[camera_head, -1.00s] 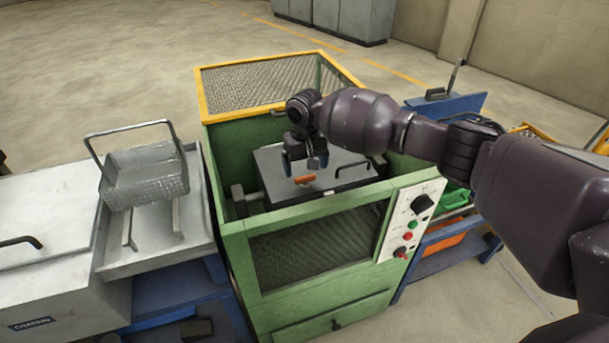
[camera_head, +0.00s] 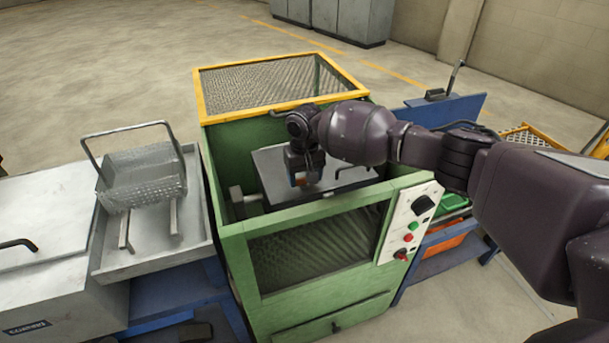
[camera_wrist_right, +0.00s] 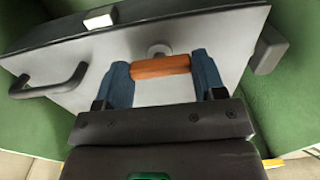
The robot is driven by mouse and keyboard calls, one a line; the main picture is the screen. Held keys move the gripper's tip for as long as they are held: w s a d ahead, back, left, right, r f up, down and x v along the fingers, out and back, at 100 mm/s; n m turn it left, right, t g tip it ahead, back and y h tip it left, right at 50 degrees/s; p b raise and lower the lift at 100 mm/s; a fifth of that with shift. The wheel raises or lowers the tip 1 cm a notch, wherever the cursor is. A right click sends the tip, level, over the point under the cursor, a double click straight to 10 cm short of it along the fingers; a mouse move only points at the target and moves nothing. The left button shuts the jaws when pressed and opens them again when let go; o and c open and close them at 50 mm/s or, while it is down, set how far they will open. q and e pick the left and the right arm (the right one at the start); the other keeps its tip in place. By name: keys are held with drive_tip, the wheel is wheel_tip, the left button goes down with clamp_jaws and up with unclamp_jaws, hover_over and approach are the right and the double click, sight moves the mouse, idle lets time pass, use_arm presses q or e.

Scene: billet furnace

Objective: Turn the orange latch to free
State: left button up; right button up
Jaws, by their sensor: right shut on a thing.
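The orange latch (camera_wrist_right: 160,66) is a short bar on a round pivot on the grey lid (camera_wrist_right: 80,69). In the right wrist view it lies crosswise between the two blue fingertips of my right gripper (camera_wrist_right: 162,82), which is shut on its ends. In the head view my right gripper (camera_head: 305,172) reaches down over the lid (camera_head: 274,176) inside the green machine, and only a bit of orange shows at its fingertips. My left gripper is not in view.
The green machine (camera_head: 232,238) has a yellow-rimmed mesh guard (camera_head: 197,96) and a control panel (camera_head: 410,222) at its right. A black handle (camera_wrist_right: 50,82) is on the lid. A wire basket (camera_head: 145,178) stands on a tray at the left.

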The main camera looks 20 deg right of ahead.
drive_tip(key=shift+n, duration=1.3)
drive_tip(key=n+p, duration=0.1)
drive_tip(key=n, duration=0.1)
drive_tip(key=shift+n, duration=0.3)
drive_tip(key=n, duration=0.3)
drive_tip(key=shift+n, duration=0.3)
drive_tip(key=n, duration=0.3)
drive_tip(key=shift+n, duration=0.4)
drive_tip(key=n, duration=0.3)
drive_tip(key=shift+n, duration=1.3)
